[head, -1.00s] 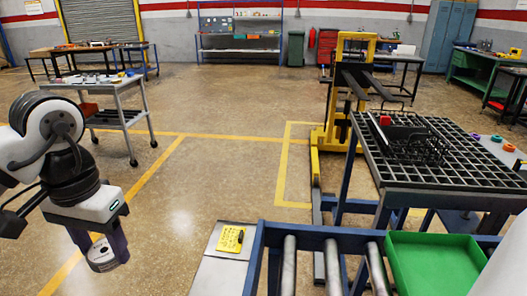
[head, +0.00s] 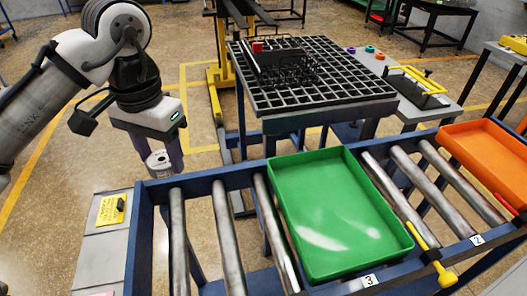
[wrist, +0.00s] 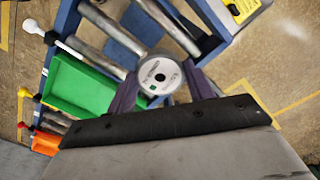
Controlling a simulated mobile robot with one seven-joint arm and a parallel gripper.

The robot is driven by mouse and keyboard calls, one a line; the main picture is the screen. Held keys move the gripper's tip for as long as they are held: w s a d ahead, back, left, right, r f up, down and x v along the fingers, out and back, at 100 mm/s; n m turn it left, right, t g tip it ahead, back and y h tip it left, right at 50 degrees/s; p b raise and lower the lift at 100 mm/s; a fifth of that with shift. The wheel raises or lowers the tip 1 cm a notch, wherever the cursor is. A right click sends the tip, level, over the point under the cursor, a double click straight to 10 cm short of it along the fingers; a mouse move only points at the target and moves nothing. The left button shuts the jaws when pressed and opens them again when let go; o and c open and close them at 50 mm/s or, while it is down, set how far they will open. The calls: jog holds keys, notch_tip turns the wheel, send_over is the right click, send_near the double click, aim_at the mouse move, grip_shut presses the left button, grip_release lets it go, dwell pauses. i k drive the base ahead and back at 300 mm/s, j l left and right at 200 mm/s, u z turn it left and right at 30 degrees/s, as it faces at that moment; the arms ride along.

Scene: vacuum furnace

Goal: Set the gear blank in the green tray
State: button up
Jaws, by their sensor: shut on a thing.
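My gripper (head: 164,160) is shut on the gear blank (head: 158,161), a short silvery cylinder held between the two purple-grey fingers. In the wrist view the gear blank (wrist: 160,75) shows its round face with a centre hole and printed marks. My gripper hangs over the floor, just beyond the far left part of the roller conveyor. The green tray (head: 285,170) lies on the conveyor to the right of my gripper and is empty. The green tray (wrist: 58,105) also shows at the left of the wrist view, apart from the gear blank.
The roller conveyor (head: 222,225) has bare rollers left of the green tray. An orange tray (head: 447,140) lies at its right end. A yellow-handled lever (head: 425,245) stands at the near edge. A black grid table (head: 340,85) with a wire basket (head: 290,70) stands behind.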

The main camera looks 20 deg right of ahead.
aim_at(340, 229)
jog(key=k+l+z, duration=0.15)
jog(key=l, duration=0.15)
jog(key=l+z, duration=0.15)
jog(key=l, duration=0.15)
jog(key=k+l, duration=0.1)
jog(key=l, duration=0.2)
jog(key=k+l, duration=0.1)
jog(key=l, duration=0.15)
